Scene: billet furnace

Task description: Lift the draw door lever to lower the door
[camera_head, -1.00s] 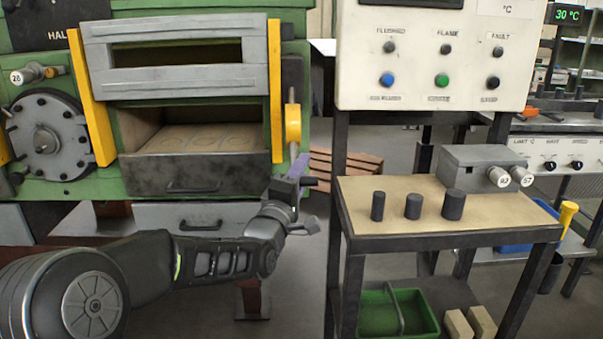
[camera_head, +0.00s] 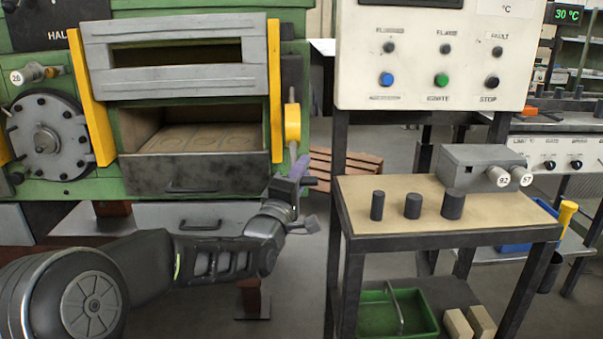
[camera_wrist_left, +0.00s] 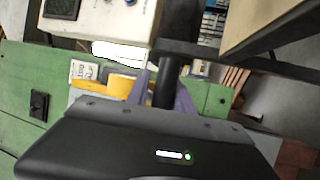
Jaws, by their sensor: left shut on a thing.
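The grey draw door (camera_head: 180,82) is raised between two yellow guides on the green furnace, with the chamber opening showing below it. The draw door lever has a yellow hub (camera_head: 292,122) on the furnace's right side. My left gripper (camera_head: 301,172) is just below the hub, mostly hidden by its own wrist. In the left wrist view, its purple fingers (camera_wrist_left: 165,92) are shut around the lever's dark round handle (camera_wrist_left: 166,75). The handle's lower end is hidden by the gripper body. My right gripper is not in view.
A control panel (camera_head: 440,60) on a dark frame stands right of the lever. A small table (camera_head: 390,222) before it holds several dark billets and a grey box (camera_head: 470,163). A green crate (camera_head: 420,325) is below. A floor gap separates furnace and table.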

